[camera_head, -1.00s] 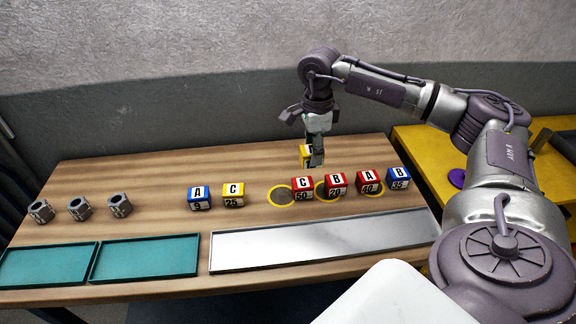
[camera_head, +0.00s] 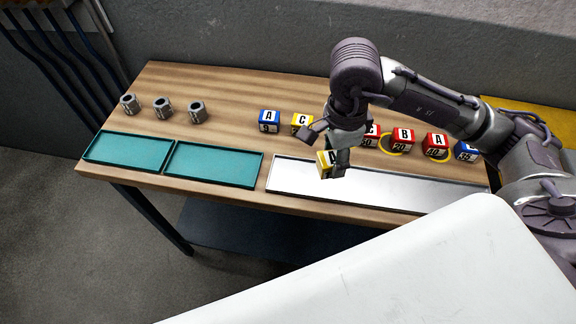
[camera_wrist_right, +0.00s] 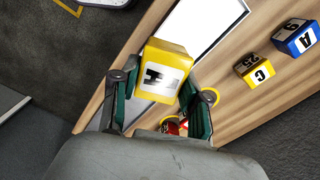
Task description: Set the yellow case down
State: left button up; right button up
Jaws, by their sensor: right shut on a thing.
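My right gripper (camera_head: 336,164) is shut on a yellow case (camera_head: 324,163) with a white label and black print. In the head view it holds the case in front of the row of cases, over the left part of the silver tray (camera_head: 400,190). The gap below the case is hard to judge. In the right wrist view the yellow case (camera_wrist_right: 176,50) sits between the two fingers (camera_wrist_right: 158,100). My left gripper is not in view.
A blue case (camera_head: 269,121) and another yellow case (camera_head: 302,122) stand behind. Red cases (camera_head: 403,138) and a blue case (camera_head: 466,151) stand right, near yellow rings (camera_head: 383,150). Two teal trays (camera_head: 213,164) and three grey nuts (camera_head: 163,107) are left.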

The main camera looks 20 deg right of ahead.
jog(key=w+a+f+p, duration=0.1)
jog(key=w+a+f, duration=0.1)
jog(key=w+a+f+p, duration=0.1)
jog(key=w+a+f, duration=0.1)
jog(key=w, duration=0.1)
jog(key=w+a+f+p, duration=0.1)
jog(key=w+a+f, duration=0.1)
jog(key=w, duration=0.1)
jog(key=shift+a+f, duration=0.1)
jog(key=shift+a, duration=0.2)
notch_tip(320, 180, down, 3)
jog(key=shift+f+p, duration=0.1)
jog(key=shift+p, duration=0.95)
jog(key=shift+f, duration=0.4)
jog(key=shift+f, duration=0.2)
jog(key=o, duration=1.2)
jog(key=shift+o, duration=0.2)
jog(key=shift+r, duration=0.1)
